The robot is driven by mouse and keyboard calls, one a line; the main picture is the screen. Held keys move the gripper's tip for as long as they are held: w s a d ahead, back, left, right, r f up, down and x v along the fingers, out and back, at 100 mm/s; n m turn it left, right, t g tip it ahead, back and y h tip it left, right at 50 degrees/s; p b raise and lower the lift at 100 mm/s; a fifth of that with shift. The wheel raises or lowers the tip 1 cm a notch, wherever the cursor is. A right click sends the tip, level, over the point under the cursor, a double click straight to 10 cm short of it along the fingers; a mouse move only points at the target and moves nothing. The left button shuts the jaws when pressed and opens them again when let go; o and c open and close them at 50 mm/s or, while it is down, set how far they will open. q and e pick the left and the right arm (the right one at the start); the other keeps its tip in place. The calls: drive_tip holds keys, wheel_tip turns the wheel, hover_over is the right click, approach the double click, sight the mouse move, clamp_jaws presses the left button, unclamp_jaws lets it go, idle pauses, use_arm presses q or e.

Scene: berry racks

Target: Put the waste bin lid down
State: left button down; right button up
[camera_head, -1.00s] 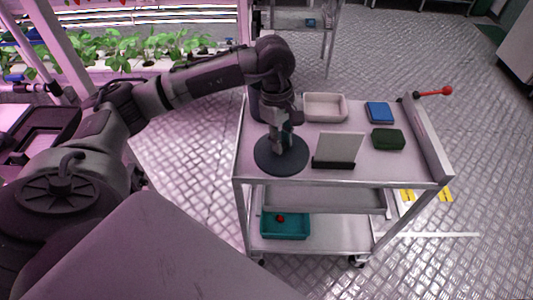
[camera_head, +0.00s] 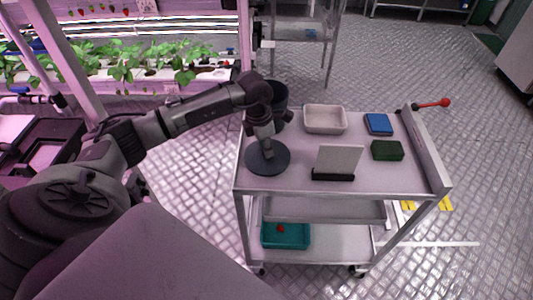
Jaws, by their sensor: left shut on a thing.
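The waste bin lid (camera_head: 255,163) is a dark round disc over the left part of the cart top. My left gripper (camera_head: 267,148) points down and is shut on the lid's middle from above. I cannot tell whether the lid touches the cart top or hangs just above it. The waste bin (camera_head: 279,98), a dark cylinder, stands behind my left wrist at the cart's back left corner and is partly hidden by it. My right gripper is not in view.
The cart top (camera_head: 295,182) also holds a white tray (camera_head: 325,121), a standing white card (camera_head: 339,160), a blue box (camera_head: 378,124) and a green sponge-like block (camera_head: 387,150). A teal crate (camera_head: 286,236) sits on the lower shelf. Plant racks (camera_head: 130,85) stand at the back left.

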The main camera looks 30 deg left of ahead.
sight(261, 156)
use_arm(q)
wheel_tip(261, 156, down, 3)
drive_tip(key=shift+f+p, duration=0.15)
drive_tip(key=shift+p, duration=0.2)
drive_tip(key=shift+f, duration=0.3)
drive_tip(key=c, duration=1)
unclamp_jaws()
drive_tip(key=shift+r, duration=0.65)
wheel_tip(261, 156, up, 11)
drive_tip(key=s+a+b, duration=0.1)
drive_tip(key=b, duration=0.1)
drive_tip(key=shift+s, duration=0.3)
